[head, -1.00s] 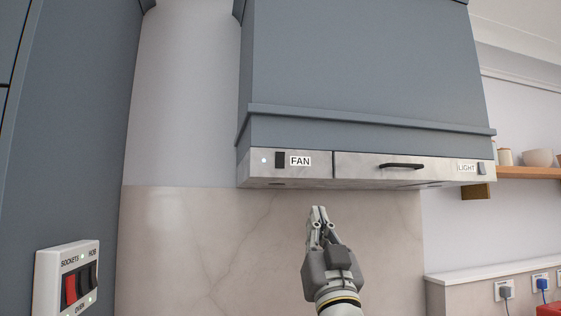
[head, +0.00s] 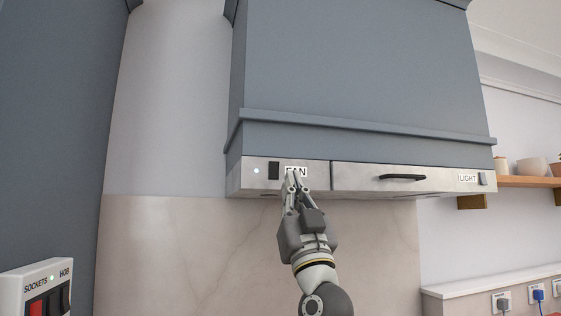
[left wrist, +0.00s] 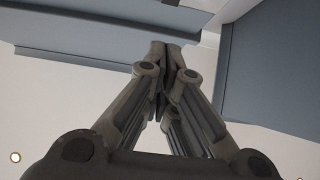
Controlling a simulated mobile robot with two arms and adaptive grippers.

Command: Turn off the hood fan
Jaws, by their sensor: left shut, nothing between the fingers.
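The hood (head: 360,80) is a grey-blue cabinet with a metal front strip (head: 350,180) along its lower edge. At the strip's left end are a small lit white light (head: 257,170) and a dark fan switch (head: 273,170), beside a FAN label (head: 297,170). My left gripper (head: 293,178) is shut and empty, its fingertips pointing up and covering part of the label, just right of the switch. I cannot tell whether it touches the strip. In the left wrist view the closed fingertips (left wrist: 166,48) show below grey-blue panels. My right gripper is not in view.
A dark handle (head: 402,177) and a LIGHT switch (head: 483,178) are on the same strip to the right. A SOCKETS/HOB switch panel (head: 40,285) is on the lower left. A wooden shelf (head: 525,181) with jars stands at the right. The wall left of the hood is bare.

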